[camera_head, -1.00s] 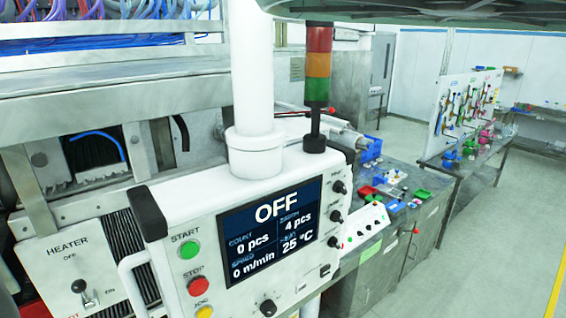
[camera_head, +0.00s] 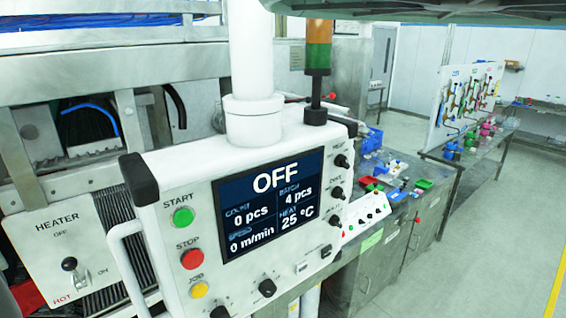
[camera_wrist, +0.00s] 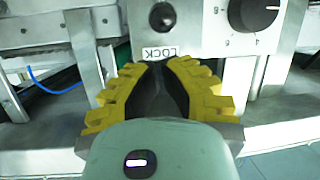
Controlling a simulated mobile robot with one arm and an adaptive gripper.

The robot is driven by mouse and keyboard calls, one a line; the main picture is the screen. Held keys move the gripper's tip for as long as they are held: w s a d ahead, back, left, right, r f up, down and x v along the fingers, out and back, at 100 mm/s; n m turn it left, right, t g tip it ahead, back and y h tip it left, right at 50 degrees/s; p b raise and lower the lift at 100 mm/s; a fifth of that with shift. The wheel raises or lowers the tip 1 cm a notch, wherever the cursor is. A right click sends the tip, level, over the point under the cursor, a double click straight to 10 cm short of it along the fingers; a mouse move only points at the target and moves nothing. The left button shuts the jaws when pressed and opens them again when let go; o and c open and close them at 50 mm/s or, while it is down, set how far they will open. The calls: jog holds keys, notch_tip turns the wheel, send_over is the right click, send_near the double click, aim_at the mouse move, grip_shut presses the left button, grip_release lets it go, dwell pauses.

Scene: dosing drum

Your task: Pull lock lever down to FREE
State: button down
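In the wrist view a round black knob (camera_wrist: 162,17) stands on a pale panel at the top, beside an upside-down LOCK label (camera_wrist: 160,52). I take it for the lock lever; its shaft and its FREE mark are not visible. My gripper (camera_wrist: 158,66) has yellow ridged fingers, with a clear gap between the tips. It is open and empty, its tips just short of the label and apart from the knob in the picture. My gripper does not show in the head view, and I cannot make out the lock lever there.
A control box (camera_head: 150,225) with an OFF screen (camera_head: 270,205) fills the middle of the head view. A heater panel (camera_head: 70,245) with a small lever is at left. A black dial (camera_wrist: 254,12) sits right of the knob. Benches (camera_head: 410,215) stand right; the floor beyond is clear.

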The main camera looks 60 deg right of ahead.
jog(key=b+x, duration=0.2)
jog(key=x, duration=0.4)
jog(key=shift+d, duration=0.1)
jog(key=shift+w+d+f, duration=0.1)
jog(key=shift+w+f, duration=0.1)
jog(key=shift+w, duration=0.35)
jog(key=shift+f+b, duration=0.15)
jog(key=shift+b, duration=0.5)
jog(key=shift+s+b, duration=0.1)
jog(key=shift+b, duration=0.35)
jog(key=shift+s+t+b, duration=0.15)
jog(key=shift+t+b, duration=0.15)
